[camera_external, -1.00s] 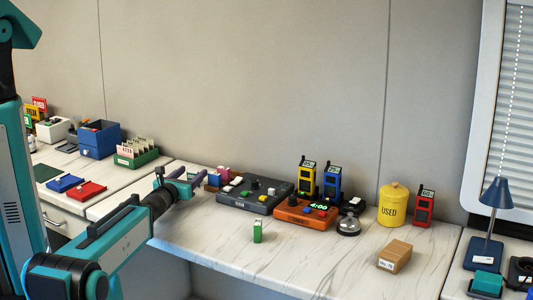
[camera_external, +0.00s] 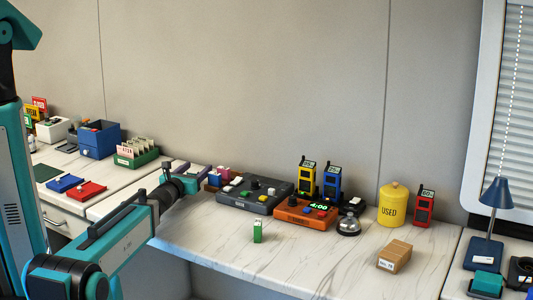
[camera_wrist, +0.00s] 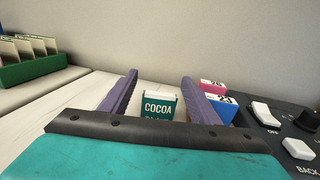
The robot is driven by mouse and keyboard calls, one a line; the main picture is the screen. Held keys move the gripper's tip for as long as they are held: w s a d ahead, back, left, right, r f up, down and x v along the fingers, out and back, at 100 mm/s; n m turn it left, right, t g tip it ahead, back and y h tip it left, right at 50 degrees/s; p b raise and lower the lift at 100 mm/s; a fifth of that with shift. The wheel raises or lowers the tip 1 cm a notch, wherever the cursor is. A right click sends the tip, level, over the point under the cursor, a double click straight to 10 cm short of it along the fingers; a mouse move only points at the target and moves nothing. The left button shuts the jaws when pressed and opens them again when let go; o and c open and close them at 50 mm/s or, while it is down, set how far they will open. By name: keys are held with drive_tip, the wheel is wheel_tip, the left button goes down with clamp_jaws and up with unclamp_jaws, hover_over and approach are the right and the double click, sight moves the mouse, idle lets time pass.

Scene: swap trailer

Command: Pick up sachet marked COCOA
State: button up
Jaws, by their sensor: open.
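The sachet marked COCOA (camera_wrist: 160,105) is teal with a white top and white lettering. In the wrist view it stands upright on the counter between the two purple fingers of my gripper (camera_wrist: 157,92). The fingers are open, with a gap to the sachet on both sides. The lower part of the sachet is hidden behind my gripper's dark front edge. In the external view my gripper (camera_external: 192,176) is low over the left part of the marble counter, and I cannot make out the sachet there.
Pink and blue numbered boxes (camera_wrist: 220,105) stand just right of the right finger. The dark control panel (camera_external: 255,195) lies further right. A green card tray (camera_external: 138,157) is at left.

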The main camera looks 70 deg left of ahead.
drive_tip(key=shift+w+a, duration=0.4)
drive_tip(key=shift+a, duration=0.2)
drive_tip(key=c, duration=1.1)
